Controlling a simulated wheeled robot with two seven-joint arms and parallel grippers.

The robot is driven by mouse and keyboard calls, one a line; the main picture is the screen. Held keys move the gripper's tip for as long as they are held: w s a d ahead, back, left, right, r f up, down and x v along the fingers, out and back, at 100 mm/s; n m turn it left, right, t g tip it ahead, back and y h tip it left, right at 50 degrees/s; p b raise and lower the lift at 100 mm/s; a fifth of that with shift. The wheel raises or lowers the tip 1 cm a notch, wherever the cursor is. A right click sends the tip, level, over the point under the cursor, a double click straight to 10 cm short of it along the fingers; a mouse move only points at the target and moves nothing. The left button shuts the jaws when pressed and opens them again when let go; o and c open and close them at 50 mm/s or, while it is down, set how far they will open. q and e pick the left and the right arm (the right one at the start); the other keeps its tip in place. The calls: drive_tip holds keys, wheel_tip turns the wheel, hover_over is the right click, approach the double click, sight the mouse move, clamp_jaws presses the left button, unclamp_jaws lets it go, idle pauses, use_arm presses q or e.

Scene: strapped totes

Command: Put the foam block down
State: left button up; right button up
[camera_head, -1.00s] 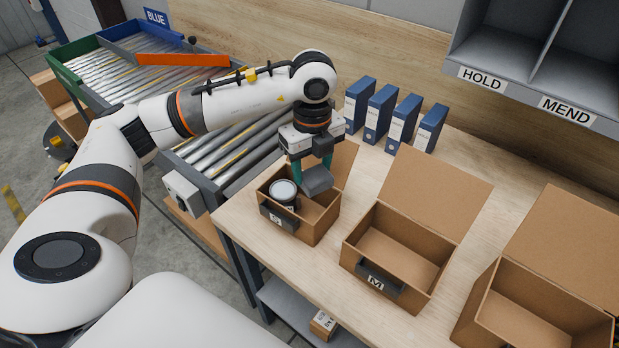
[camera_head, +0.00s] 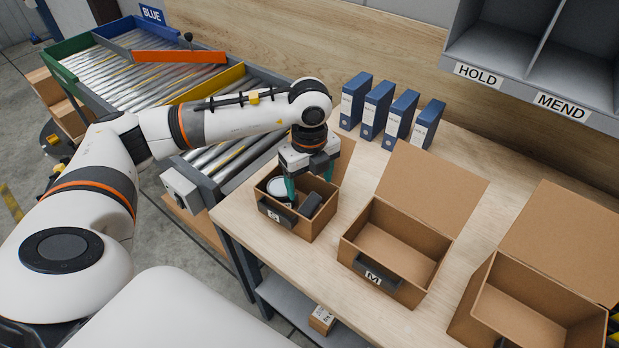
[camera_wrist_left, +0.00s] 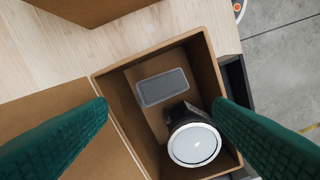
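The grey foam block (camera_head: 311,204) is inside the small cardboard box marked S (camera_head: 318,226), beside a round can with a pale lid (camera_head: 279,187). In the left wrist view the foam block (camera_wrist_left: 163,87) lies in the box, next to the can (camera_wrist_left: 194,146). My left gripper (camera_head: 309,182) is over the box with its teal fingers spread. In the left wrist view the left gripper's fingers (camera_wrist_left: 160,118) are wide apart with nothing between them, clear of the block. My right gripper is not in view.
An empty box marked M (camera_head: 399,246) stands to the right, and another open box (camera_head: 525,300) is beyond it. Blue binders (camera_head: 376,109) line the table's back. A roller conveyor (camera_head: 130,68) is at the left. Shelves marked HOLD and MEND (camera_head: 510,85) hang at the upper right.

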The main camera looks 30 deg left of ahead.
sight(309, 199)
use_arm(q)
drive_tip(key=shift+r, duration=0.1)
drive_tip(key=shift+r, duration=0.2)
drive_tip(key=shift+w+r, duration=0.1)
drive_tip(key=shift+r, duration=0.2)
wheel_tip(309, 199, up, 11)
drive_tip(key=b, duration=0.2)
drive_tip(key=shift+r, duration=0.2)
drive_tip(key=shift+f, duration=0.1)
